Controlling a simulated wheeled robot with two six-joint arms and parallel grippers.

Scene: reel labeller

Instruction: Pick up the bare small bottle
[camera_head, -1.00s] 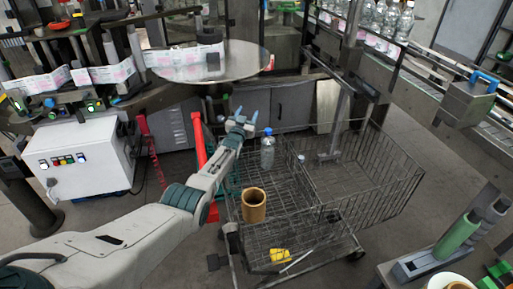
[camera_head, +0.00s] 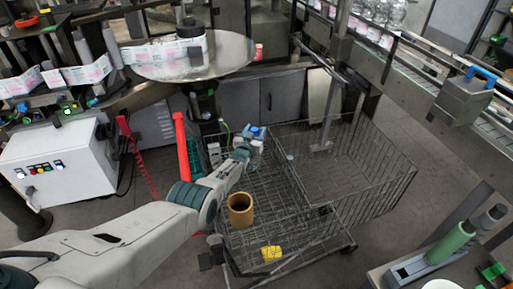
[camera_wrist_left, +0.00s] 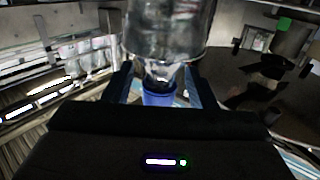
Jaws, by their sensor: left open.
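The bare small bottle (camera_wrist_left: 168,32) is clear, shows no label and has a blue cap (camera_wrist_left: 160,98). In the left wrist view it appears cap down at the top middle. My left gripper (camera_head: 254,137) is open at the wire cart (camera_head: 384,193). Its two fingers (camera_wrist_left: 158,88) stand on either side of the cap and neck in the wrist view; whether they touch is unclear. In the head view the gripper mostly hides the bottle. My right gripper is not in view.
A brown cup (camera_head: 240,210) and a yellow object (camera_head: 271,253) are in the cart. The cart's right part looks mostly empty. A red post (camera_head: 181,148) stands left of the cart, and a round metal table (camera_head: 228,54) is behind. Bottles (camera_head: 390,12) line the conveyor.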

